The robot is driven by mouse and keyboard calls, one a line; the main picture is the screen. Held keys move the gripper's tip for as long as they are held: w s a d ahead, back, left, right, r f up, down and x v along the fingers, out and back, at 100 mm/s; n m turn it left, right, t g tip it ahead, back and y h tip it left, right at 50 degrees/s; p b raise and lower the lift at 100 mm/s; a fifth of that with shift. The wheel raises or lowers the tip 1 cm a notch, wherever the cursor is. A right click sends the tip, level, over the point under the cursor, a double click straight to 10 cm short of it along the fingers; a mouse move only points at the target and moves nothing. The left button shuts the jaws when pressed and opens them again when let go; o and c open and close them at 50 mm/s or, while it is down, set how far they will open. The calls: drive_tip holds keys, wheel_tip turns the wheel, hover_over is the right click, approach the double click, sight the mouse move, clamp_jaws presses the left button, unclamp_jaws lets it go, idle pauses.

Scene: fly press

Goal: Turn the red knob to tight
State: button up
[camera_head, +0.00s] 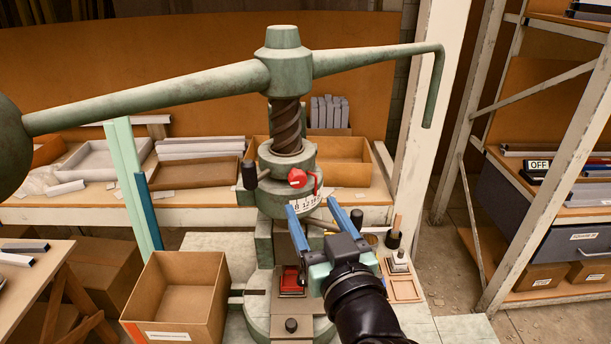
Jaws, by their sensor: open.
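The red knob (298,178) sits on the front of the green collar of the fly press (288,205), below the thick screw. A red pointer or tab curves to its right, and a white scale strip (304,207) with dark marks lies just below it. My gripper (312,204) is open, its two blue fingers pointing up and away from me. Its fingertips are just below the knob in the picture, overlapping the scale strip's area. I cannot tell how far the tips are from the collar in depth.
The long press arm (160,94) spans above. An open cardboard box (180,298) stands at left. A metal shelf rack (545,170) stands at right.

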sight(299, 180)
drive_tip(key=p+x, duration=0.2)
drive_tip(key=x, duration=0.5)
drive_tip(key=shift+w, duration=0.35)
clamp_jaws()
